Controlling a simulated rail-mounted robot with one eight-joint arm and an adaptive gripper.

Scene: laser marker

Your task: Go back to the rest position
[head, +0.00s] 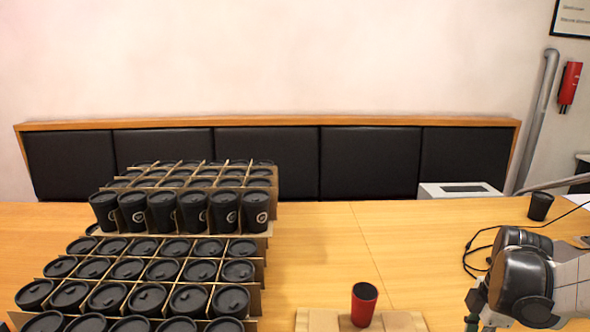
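My arm shows at the lower right of the head view, with dark rounded joints. A grey part at its lower left, which looks like my gripper (474,318), is cut off by the bottom edge. Its fingers cannot be made out, so whether it is open or shut is unclear. It is to the right of a red cup with a black top (364,304) and apart from it. The red cup stands upright at a cardboard piece (318,321) at the bottom edge.
Cardboard-divided stacks of black lidded cups (193,211) fill the left of the wooden table (325,240). A single black cup (540,206) stands far right, near a black cable (470,250). A white box (459,190) is at the back. The table's middle is clear.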

